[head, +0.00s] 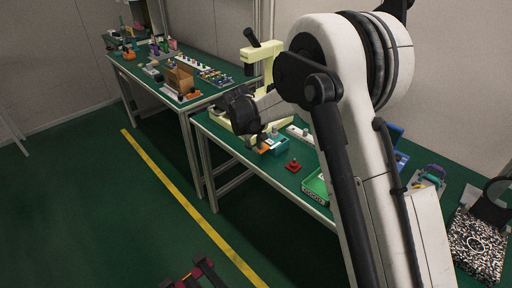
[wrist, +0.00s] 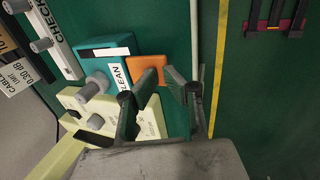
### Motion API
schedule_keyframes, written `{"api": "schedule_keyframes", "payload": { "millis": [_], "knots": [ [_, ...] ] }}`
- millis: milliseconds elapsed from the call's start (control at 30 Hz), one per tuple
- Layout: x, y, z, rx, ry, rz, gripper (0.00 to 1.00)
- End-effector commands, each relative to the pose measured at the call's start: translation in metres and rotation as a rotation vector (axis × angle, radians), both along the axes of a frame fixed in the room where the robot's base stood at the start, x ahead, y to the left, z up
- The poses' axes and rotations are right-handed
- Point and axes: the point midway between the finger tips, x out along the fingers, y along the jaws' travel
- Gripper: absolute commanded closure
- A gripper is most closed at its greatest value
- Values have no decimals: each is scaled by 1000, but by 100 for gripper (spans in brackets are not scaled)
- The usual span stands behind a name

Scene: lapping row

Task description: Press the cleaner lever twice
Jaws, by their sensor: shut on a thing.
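The cleaner is a teal box marked CLEAN (wrist: 100,52) with a grey round knob and an orange lever (wrist: 148,66) on its right side in the wrist view. The teal box also shows on the bench in the head view (head: 278,143), with the orange lever (head: 263,150) at its near edge. My gripper (wrist: 163,77) is at the lever, its dark fingers close together with the orange between and behind the tips. The left finger hides part of the lever. In the head view my gripper (head: 261,138) is just above the box, small and partly merged with it.
A cream device (wrist: 92,112) stands close beside the cleaner; its upright (head: 263,62) rises behind my wrist. A white CHECK unit (wrist: 55,42) lies beyond. A red piece (head: 293,166) and a green tray (head: 316,186) sit to the right. Open floor lies in front of the bench.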

Motion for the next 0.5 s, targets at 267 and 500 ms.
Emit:
{"api": "schedule_keyframes", "payload": {
  "millis": [267, 500],
  "knots": [
    [1, -4, 3, -4, -2, -4, 100],
    [0, -3, 38, -3, -1, -5, 100]
  ]
}}
